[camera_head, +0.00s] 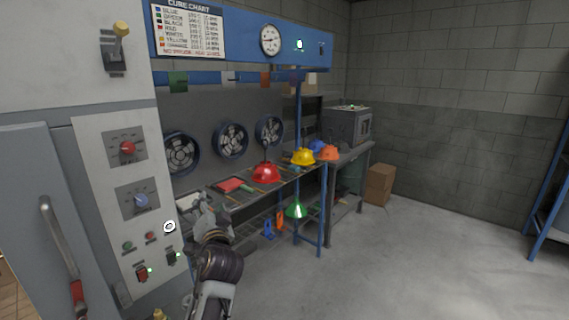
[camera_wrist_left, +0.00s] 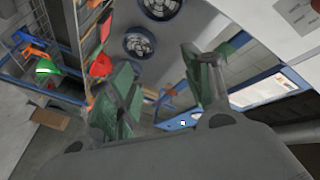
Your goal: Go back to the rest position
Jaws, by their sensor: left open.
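My left gripper (camera_head: 205,215) is in front of the near end of the workbench, beside the grey control cabinet, in the head view. In the left wrist view its two green-padded fingers (camera_wrist_left: 160,95) stand apart with nothing between them. A red hood (camera_head: 266,173), a yellow hood (camera_head: 303,157) and an orange hood (camera_head: 328,152) sit on the bench. A blue hood (camera_head: 317,146) is partly hidden behind them. A green hood (camera_head: 296,210) hangs or sits lower, under the bench top. My right gripper is in neither view.
The control cabinet (camera_head: 139,170) with knobs and switches stands close on the left. The workbench (camera_head: 240,204) runs away from me beneath a blue beam (camera_head: 345,50). A grey machine (camera_head: 347,126) and a cardboard box (camera_head: 379,184) are farther back. The floor (camera_head: 430,250) on the right is clear.

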